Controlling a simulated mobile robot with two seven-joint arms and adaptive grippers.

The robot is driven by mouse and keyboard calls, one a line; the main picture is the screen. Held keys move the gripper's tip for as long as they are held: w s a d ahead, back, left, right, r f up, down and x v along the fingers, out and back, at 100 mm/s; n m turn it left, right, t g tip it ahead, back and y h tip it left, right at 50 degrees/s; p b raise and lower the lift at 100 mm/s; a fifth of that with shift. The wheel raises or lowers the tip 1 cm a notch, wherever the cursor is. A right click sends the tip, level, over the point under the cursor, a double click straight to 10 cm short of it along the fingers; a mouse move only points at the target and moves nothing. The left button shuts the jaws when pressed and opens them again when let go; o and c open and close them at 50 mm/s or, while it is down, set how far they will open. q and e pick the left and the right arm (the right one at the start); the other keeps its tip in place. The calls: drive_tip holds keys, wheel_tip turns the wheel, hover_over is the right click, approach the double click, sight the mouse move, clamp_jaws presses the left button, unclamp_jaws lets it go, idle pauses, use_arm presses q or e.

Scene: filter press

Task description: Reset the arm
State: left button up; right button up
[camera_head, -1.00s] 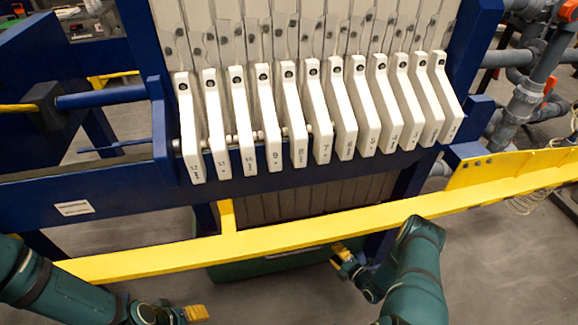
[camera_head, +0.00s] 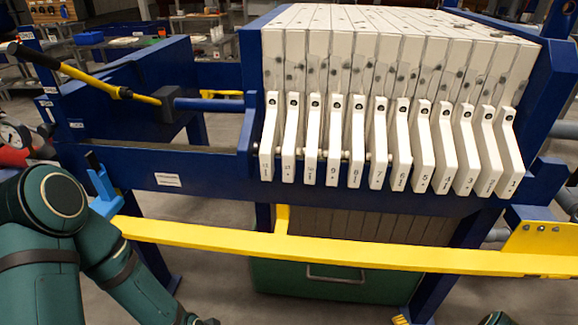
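My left arm, dark green, comes in at the left of the head view and runs down to the bottom edge. Only a small piece of my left gripper (camera_head: 208,321) shows at that edge, so its opening cannot be seen. Of my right gripper, only a yellow tip (camera_head: 400,320) shows at the bottom edge, with a bit of my green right arm to its right. Both grippers are below the filter press's yellow rail (camera_head: 330,251). Nothing held can be seen in either.
The blue-framed filter press (camera_head: 200,155) holds a row of numbered white plates (camera_head: 333,140). A green bin (camera_head: 330,282) stands beneath it. Workbenches stand behind.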

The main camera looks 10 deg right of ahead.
drive_tip(key=w+a+r+m+g, duration=0.3)
drive_tip(key=a+r+m, duration=0.25)
drive_tip(key=a, duration=0.25)
drive_tip(key=w+a+r+m+g, duration=0.3)
drive_tip(key=w+a+r+m, duration=0.15)
drive_tip(key=a+m, duration=0.2)
drive_tip(key=s+a+r+m+g, duration=0.4)
drive_tip(key=s+a+r, duration=0.2)
drive_tip(key=s+a, duration=0.2)
drive_tip(key=s+a+r+m+g+y, duration=0.1)
drive_tip(key=s+a+r+m+g, duration=0.3)
drive_tip(key=s+a+r, duration=0.2)
drive_tip(key=s+a, duration=0.2)
drive_tip(key=s, duration=0.1)
drive_tip(key=shift+s+r+m, duration=0.2)
drive_tip(key=shift+r+m, duration=0.05)
drive_tip(key=shift+m, duration=0.15)
